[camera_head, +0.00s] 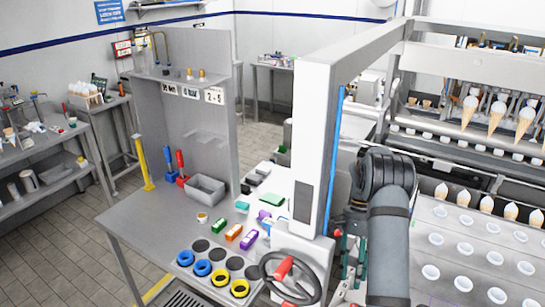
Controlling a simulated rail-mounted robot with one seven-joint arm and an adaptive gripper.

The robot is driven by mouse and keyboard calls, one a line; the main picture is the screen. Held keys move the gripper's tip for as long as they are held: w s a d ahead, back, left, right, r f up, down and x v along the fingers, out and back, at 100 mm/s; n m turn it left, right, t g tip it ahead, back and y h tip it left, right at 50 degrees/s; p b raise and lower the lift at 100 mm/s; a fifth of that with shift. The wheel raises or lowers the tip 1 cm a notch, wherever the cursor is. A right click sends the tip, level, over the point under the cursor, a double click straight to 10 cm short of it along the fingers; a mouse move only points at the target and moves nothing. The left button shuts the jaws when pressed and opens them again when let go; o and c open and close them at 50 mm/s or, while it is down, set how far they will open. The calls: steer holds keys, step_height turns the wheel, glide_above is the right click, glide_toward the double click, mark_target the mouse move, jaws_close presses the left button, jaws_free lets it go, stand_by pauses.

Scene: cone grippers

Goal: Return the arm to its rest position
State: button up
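My arm rises along the right of centre, with a dark rounded joint and a grey link running down to the bottom edge. My gripper cannot be made out in this view, so I cannot see whether it holds anything. The arm stands just right of a tall white column with a blue strip (333,150), which hides part of the room behind it.
A grey workbench (135,222) at left carries a grey bin (205,190), coloured blocks and blue and yellow rings (240,288). A red-handled wheel (290,280) stands close left of my arm. A cone machine (465,230) with ice cream cones (525,122) fills the right.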

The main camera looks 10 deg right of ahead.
steer(key=x, duration=1.1)
steer(key=shift+s+f+p, duration=0.15)
steer(key=shift+f+p, duration=0.15)
steer(key=shift+w+a+r+m+y+p, duration=0.1)
steer(key=shift+a+m+y+p, duration=0.1)
steer(key=shift+m+p, duration=0.25)
steer(key=shift+w+a+r+m+y+p, duration=0.15)
steer(key=shift+m+y+p, duration=0.1)
steer(key=shift+m, duration=0.4)
steer(key=shift+w+f+m+t+y+p, duration=0.1)
steer(key=shift+m+t+y+p, duration=0.15)
steer(key=shift+m, duration=0.3)
steer(key=shift+w+f+m+t+y+p, duration=0.15)
steer(key=shift+m+t+p, duration=0.15)
steer(key=shift+m, duration=0.25)
steer(key=shift+f, duration=0.1)
